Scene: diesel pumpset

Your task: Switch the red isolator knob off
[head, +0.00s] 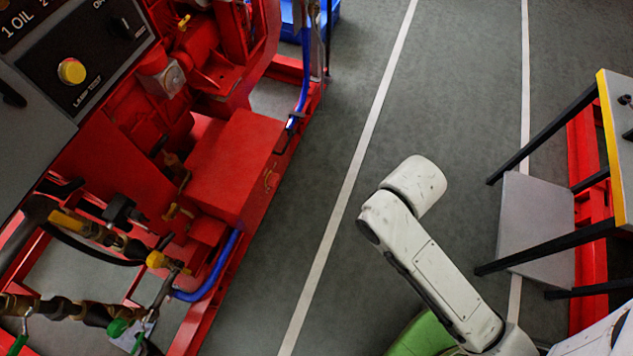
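I cannot make out a red isolator knob in the head view. A tilted grey and black control panel (40,75) fills the top left corner and is cut off by the frame. It carries a yellow round button (71,71) marked as a lamp test and a black rotary switch (124,28) near its top edge. My white arm reaches up from the lower right over the floor, well apart from the panel. My gripper does not show.
The red pumpset frame (225,165) with blue hoses (212,270) takes up the left side. Brass fittings with green handles (120,325) are at bottom left. A black-legged table (610,150) stands at right. Grey floor with white lines (345,195) lies clear between.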

